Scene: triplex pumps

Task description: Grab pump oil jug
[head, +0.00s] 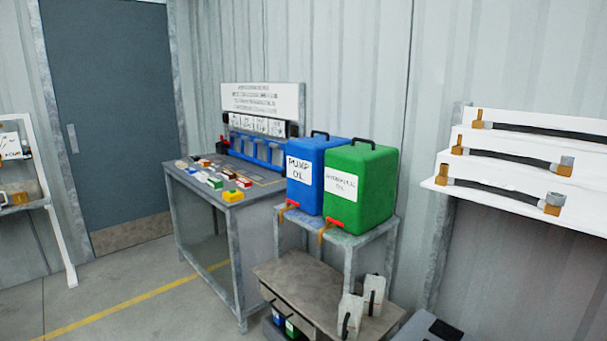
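A large blue container (307,178) with a white label reading "PUMP OIL" stands upright on a grey metal stand (340,238). It has a black top handle and a red tap low at its front. A green container (362,188), whose label seems to read "hydraulic oil", stands at its right and hides part of it. Two small pale jugs (350,316) (374,292) with dark handles stand on a low bench; their labels cannot be read. Small blue (278,317) and green (292,327) items sit below the bench, partly cut off. Neither gripper is in view.
A workbench (240,196) with small coloured parts and a blue rack (257,149) stands left of the oil stand. The low bench (310,280) juts out in front. White shelves (500,185) with hoses hang at the right. Floor at the left is clear.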

